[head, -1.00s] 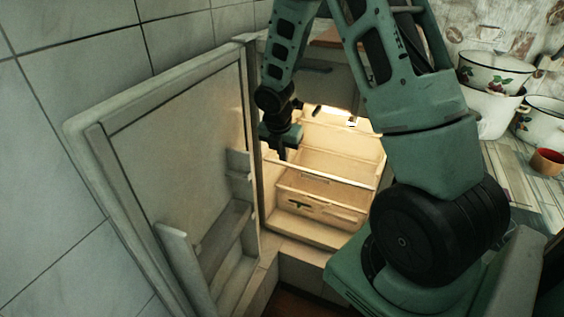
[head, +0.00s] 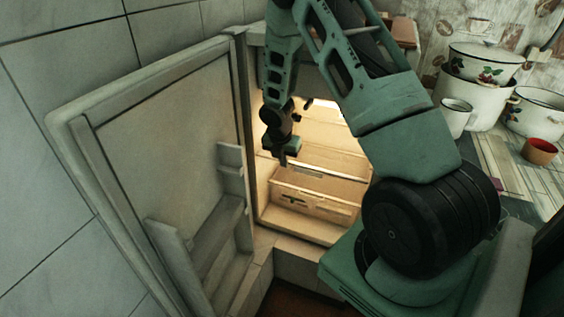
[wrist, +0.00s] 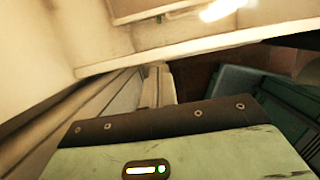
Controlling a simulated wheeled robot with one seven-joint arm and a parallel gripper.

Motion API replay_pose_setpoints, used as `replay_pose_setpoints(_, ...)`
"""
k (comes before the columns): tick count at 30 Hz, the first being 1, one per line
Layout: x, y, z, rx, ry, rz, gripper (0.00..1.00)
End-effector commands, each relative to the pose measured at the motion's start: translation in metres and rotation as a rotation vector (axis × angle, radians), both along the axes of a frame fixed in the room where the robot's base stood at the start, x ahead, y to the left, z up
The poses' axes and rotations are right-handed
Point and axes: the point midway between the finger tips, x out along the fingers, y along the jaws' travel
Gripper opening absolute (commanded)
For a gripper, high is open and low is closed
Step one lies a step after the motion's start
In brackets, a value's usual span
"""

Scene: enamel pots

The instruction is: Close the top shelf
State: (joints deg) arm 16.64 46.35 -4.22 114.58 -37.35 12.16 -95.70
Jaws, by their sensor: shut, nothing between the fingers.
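A small fridge stands open, and its lit inside (head: 335,130) shows pale walls. The top shelf (head: 325,160) is a pale panel inside it, and its front edge sits back within the fridge. My arm covers part of it. Below it is a pale drawer (head: 315,205). My gripper (head: 283,161) is shut and empty, pointing down at the left side of the opening in front of the shelf. I cannot tell whether it touches the shelf. In the wrist view, a pale shelf edge (wrist: 190,50) crosses above my gripper's body; the fingertips are hidden there.
The fridge door (head: 175,150) is swung wide open on the left, by the tiled wall. On the right counter stand enamel pots (head: 478,95), a white mug (head: 455,118) and a red cup (head: 539,151). The dark floor shows below the fridge.

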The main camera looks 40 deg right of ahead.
Motion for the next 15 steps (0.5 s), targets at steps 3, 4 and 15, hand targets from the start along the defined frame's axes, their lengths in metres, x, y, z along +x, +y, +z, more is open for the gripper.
replay_pose_setpoints(3,0.0,0.0,0.0,0.0,0.0,0.0,0.0)
replay_pose_setpoints(4,0.0,0.0,0.0,0.0,0.0,0.0,0.0)
replay_pose_setpoints(15,0.013,-0.032,0.004,0.0,0.001,-0.003,0.0)
